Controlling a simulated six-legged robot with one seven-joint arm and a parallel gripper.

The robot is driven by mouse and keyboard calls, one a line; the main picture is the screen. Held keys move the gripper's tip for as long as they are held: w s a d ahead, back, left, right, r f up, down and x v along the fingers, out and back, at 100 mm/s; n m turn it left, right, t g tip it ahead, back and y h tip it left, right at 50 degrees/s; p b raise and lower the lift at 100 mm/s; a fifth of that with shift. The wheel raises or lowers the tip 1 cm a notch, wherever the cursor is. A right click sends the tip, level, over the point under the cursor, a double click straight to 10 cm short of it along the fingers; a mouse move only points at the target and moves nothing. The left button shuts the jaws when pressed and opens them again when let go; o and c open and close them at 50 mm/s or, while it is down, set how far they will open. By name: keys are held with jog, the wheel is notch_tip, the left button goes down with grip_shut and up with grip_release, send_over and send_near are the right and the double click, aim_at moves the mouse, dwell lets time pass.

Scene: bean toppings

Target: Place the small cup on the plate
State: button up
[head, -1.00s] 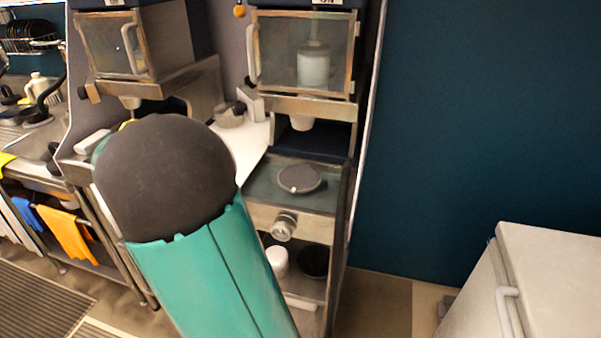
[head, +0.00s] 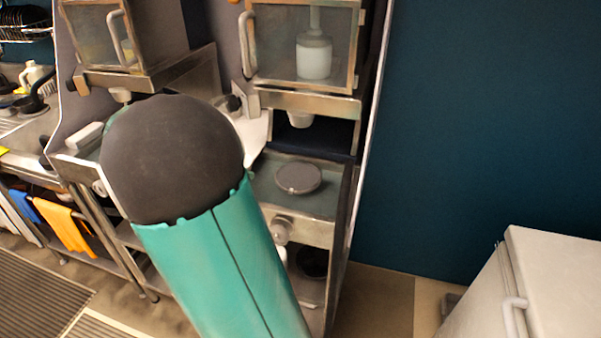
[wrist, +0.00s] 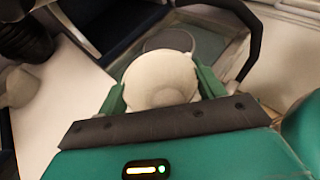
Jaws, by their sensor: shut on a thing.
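In the wrist view, my gripper (wrist: 162,88) is shut on a small cream-white cup (wrist: 160,72), with a green finger on each side of it. A round dark grey plate (wrist: 168,40) shows just beyond the cup, partly covered by it. In the head view, the plate (head: 299,177) lies flat on a glass-like shelf of the tall machine, with nothing on it. My teal arm hides my gripper and the held cup in this view. I cannot tell the gap between cup and plate.
A white spout-like piece (head: 300,118) hangs above the plate's shelf, under a glass-fronted cabinet (head: 305,50). A round knob (head: 281,229) sits on the panel below the plate. A dark bowl (head: 312,262) stands on the lower shelf. A white cabinet (head: 560,280) is at right.

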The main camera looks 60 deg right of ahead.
jog(key=shift+w+d+f, duration=0.15)
jog(key=shift+w+d, duration=0.05)
jog(key=shift+d, duration=0.1)
send_over(301, 169)
jog(key=w+a, duration=0.2)
jog(key=a, duration=0.2)
jog(key=shift+w+d, duration=0.1)
jog(key=shift+d, duration=0.1)
jog(key=s+d, duration=0.2)
jog(key=d, duration=0.1)
jog(key=shift+s+d, duration=0.15)
jog(key=shift+s, duration=0.05)
jog(key=shift+f, duration=0.7)
jog(key=shift+w+f, duration=0.1)
jog(key=shift+f, duration=0.1)
jog(key=o, duration=0.9)
jog(key=shift+o, duration=0.2)
